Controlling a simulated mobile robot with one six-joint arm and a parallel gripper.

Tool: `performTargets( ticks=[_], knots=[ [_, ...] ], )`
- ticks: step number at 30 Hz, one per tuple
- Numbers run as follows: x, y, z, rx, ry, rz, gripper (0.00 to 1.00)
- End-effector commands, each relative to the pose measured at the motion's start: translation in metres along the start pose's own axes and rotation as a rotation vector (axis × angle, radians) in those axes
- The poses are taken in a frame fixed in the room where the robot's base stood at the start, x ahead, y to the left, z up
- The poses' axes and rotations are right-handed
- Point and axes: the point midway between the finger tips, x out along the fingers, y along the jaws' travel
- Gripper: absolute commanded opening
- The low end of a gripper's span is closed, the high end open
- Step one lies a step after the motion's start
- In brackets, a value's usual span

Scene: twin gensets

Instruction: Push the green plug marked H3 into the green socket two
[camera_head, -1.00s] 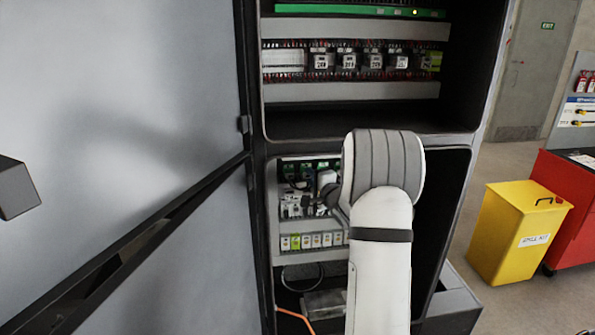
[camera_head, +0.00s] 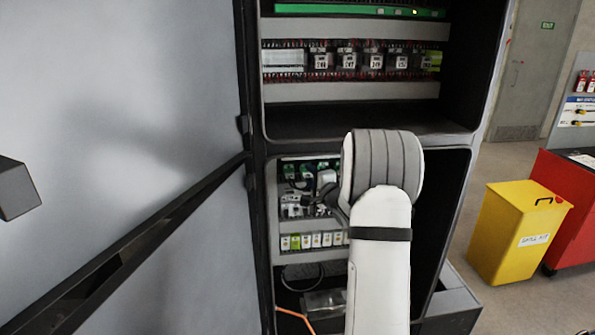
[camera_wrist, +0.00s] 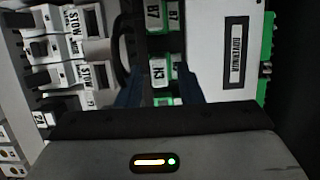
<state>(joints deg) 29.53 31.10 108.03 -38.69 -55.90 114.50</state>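The green plug marked H3 (camera_wrist: 159,70) shows in the wrist view, its white label upside down, in a row of green connectors. My gripper (camera_wrist: 162,88) has one dark finger on each side of this plug, very near its sides. I cannot tell whether the fingers press on it. A green connector marked B7 (camera_wrist: 154,16) sits beyond it in the same row. No number for socket two is legible, and I cannot tell how deep the plug sits. In the head view my arm hides the gripper's fingertips and the plug.
A white module marked GOVERNOR (camera_wrist: 232,60) with a green terminal strip (camera_wrist: 267,45) stands close on the right. The open cabinet door (camera_head: 120,120) fills the head view's left. A yellow bin (camera_head: 515,235) stands right.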

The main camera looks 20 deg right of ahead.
Motion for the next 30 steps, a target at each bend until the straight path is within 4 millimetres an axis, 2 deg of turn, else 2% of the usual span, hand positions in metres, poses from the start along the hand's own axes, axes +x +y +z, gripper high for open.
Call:
performTargets(
  ticks=[11,21,25,30],
  knots=[
    [-0.005,0.001,0.000,0.000,0.001,0.000,0.39],
    [-0.060,0.002,-0.001,0.000,0.002,0.001,0.39],
    [-0.073,0.001,-0.001,0.000,0.001,0.000,0.39],
    [-0.079,0.000,0.000,-0.001,0.000,0.001,0.39]
  ],
)
